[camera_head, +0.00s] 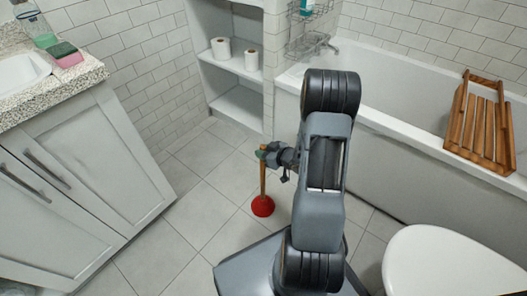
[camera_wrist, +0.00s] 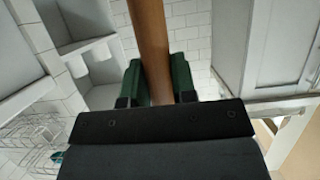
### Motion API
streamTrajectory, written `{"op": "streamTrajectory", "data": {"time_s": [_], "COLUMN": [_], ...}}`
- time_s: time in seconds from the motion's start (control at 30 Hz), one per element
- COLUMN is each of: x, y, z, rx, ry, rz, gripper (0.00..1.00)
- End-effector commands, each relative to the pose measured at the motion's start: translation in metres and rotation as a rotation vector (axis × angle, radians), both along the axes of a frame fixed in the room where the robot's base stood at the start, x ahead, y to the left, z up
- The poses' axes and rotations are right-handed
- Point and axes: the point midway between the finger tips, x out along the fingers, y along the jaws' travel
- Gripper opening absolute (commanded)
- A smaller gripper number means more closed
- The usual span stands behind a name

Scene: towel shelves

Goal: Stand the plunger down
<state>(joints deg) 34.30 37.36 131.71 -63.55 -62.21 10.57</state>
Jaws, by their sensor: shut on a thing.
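The plunger has a red rubber cup (camera_head: 263,206) and a wooden handle (camera_head: 263,180). In the head view it is upright, cup down, over the grey floor tiles in front of the shelves. The cup is at or very near the floor; I cannot tell if it touches. My gripper (camera_head: 268,154) is shut on the upper part of the handle. In the wrist view the handle (camera_wrist: 150,45) runs between the green fingers of my gripper (camera_wrist: 158,82). The cup is out of sight there.
A white cabinet (camera_head: 75,185) stands at the left. The bathtub (camera_head: 400,150) is behind and right, with a wooden rack (camera_head: 480,125) on its rim. White shelves (camera_head: 240,66) hold rolls. A toilet (camera_head: 450,262) is at the lower right. Floor left of the plunger is clear.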

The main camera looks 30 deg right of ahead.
Motion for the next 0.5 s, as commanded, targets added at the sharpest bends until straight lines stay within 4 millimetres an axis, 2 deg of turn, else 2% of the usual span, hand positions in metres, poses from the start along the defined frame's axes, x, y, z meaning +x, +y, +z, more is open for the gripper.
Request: {"op": "streamTrajectory", "data": {"time_s": [0.5], "x": [0.0004], "y": [-0.0002], "z": [-0.0069], "rx": [0.0], "ry": [-0.002], "rz": [0.0], "gripper": [0.0]}}
